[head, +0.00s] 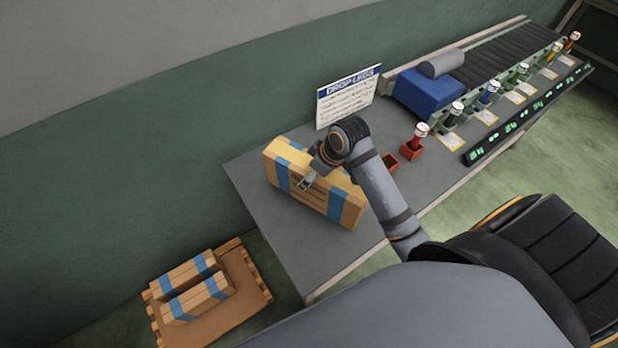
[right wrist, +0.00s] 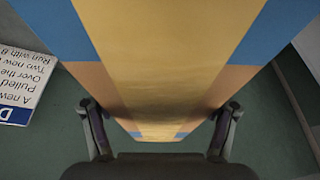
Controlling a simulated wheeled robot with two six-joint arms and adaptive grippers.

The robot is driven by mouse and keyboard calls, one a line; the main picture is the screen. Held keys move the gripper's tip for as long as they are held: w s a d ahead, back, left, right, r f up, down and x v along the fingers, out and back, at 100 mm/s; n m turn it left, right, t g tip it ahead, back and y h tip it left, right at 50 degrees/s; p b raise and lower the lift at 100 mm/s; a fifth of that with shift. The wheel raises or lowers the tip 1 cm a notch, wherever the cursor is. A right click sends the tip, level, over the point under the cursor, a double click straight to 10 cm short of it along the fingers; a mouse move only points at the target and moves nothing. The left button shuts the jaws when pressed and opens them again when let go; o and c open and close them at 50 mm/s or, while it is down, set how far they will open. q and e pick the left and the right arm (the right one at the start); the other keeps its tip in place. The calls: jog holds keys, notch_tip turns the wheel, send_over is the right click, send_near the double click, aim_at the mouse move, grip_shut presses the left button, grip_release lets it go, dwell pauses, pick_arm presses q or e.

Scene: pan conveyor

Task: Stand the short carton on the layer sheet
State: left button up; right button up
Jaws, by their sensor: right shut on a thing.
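A tan carton with blue tape bands (head: 320,199) is at the near-left end of the grey table. My right gripper (head: 306,182) is shut on this carton, reaching it from the right. In the right wrist view the carton (right wrist: 160,50) fills the middle, and the fingers of my right gripper (right wrist: 160,108) lie along its two sides. I cannot tell whether the carton rests on the table or is just above it. The brown layer sheet (head: 226,319) lies on a wooden pallet at the lower left, under two banded cartons (head: 185,273). My left gripper is not in view.
The grey table (head: 318,262) has free room at its near-left end. A "DROP LEGS" sign (head: 348,97) stands behind the carton. Right of it are red holders (head: 411,151), a blue box (head: 428,92) and a roller conveyor (head: 500,52). The sheet's front-right part is bare.

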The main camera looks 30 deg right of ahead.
jog(key=w+f, duration=0.3)
jog(key=shift+d+f, duration=0.35)
jog(key=shift+f, duration=0.05)
jog(key=shift+w+f+p, duration=0.1)
jog(key=shift+f+p, duration=0.4)
jog(key=shift+f, duration=1.25)
jog(key=o, duration=1.8)
jog(key=v, duration=1.2)
jog(key=shift+d, duration=0.1)
